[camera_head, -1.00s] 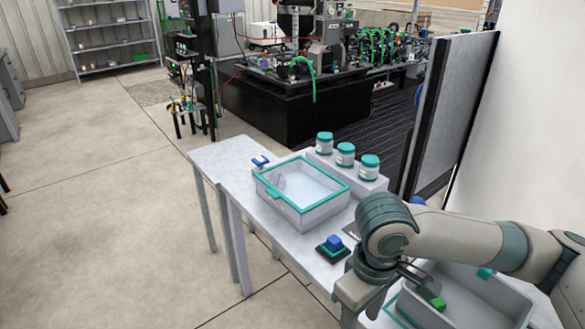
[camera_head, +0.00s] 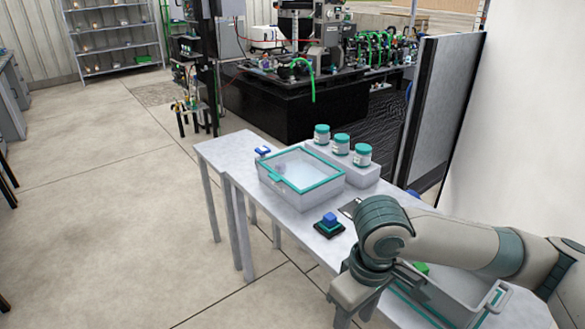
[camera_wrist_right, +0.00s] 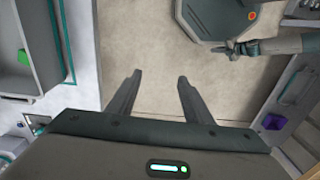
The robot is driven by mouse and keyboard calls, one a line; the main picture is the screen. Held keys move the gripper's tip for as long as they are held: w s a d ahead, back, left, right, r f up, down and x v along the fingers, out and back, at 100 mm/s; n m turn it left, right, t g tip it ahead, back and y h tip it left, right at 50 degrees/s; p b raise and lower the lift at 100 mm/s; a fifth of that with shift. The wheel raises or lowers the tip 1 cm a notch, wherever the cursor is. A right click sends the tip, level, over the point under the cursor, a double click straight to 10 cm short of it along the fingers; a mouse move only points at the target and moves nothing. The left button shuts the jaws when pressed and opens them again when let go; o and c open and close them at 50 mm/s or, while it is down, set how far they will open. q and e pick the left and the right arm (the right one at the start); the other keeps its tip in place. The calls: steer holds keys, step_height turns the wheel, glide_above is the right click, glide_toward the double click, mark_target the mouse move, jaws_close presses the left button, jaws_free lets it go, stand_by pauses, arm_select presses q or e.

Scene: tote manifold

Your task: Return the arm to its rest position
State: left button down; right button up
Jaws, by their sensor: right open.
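My right arm comes in from the right in the head view, bent over the table's near end. Its gripper (camera_head: 352,308) hangs at the table's near edge, left of the grey tote (camera_head: 470,290), and is partly cut off by the frame. In the right wrist view the two fingers (camera_wrist_right: 160,76) are apart, with nothing between them but bare floor. A grey arm with a dark tip (camera_wrist_right: 224,47), seemingly my left, shows at the upper right of the wrist view. Its jaws are too small to read. No left arm shows in the head view.
The table (camera_head: 228,152) holds a teal-rimmed bin (camera_head: 318,190), several teal-lidded jars on a grey block (camera_head: 375,172), and a blue-topped block on a dark base (camera_head: 329,224). A green block (camera_head: 421,267) is in the tote. A partition (camera_head: 440,110) stands behind. Floor at left is clear.

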steer(key=w+a+f+m+t+y, duration=0.25)
steer(key=w+a+f+y, duration=0.35)
steer(key=w+a+f, duration=0.6)
steer(key=w+d+f+m+t, duration=0.2)
steer(key=w+d+f, duration=0.1)
steer(key=f, duration=0.6)
steer(key=w+d+f+m+t, duration=0.1)
steer(key=w+d+f+m, duration=0.15)
steer(key=f, duration=0.65)
steer(key=s+d+f+h, duration=0.1)
steer(key=s+d+f, duration=0.2)
steer(key=s+f, duration=0.3)
steer(key=s+d+f+t+h, duration=0.1)
steer(key=s+d+f, duration=0.25)
steer(key=f, duration=0.55)
steer(key=s+d+f+h, duration=0.1)
steer(key=s+d+f, duration=0.2)
steer(key=s+f, duration=0.3)
steer(key=s+d+f, duration=0.1)
steer(key=s+f, duration=0.3)
steer(key=s, duration=0.3)
steer(key=s+d+f+n+h, duration=0.1)
steer(key=s+f, duration=0.3)
steer(key=s, duration=0.4)
steer(key=s+d+f+n+g+h, duration=0.1)
steer(key=s+d+f, duration=0.2)
steer(key=s, duration=0.5)
steer(key=shift+f, duration=0.75)
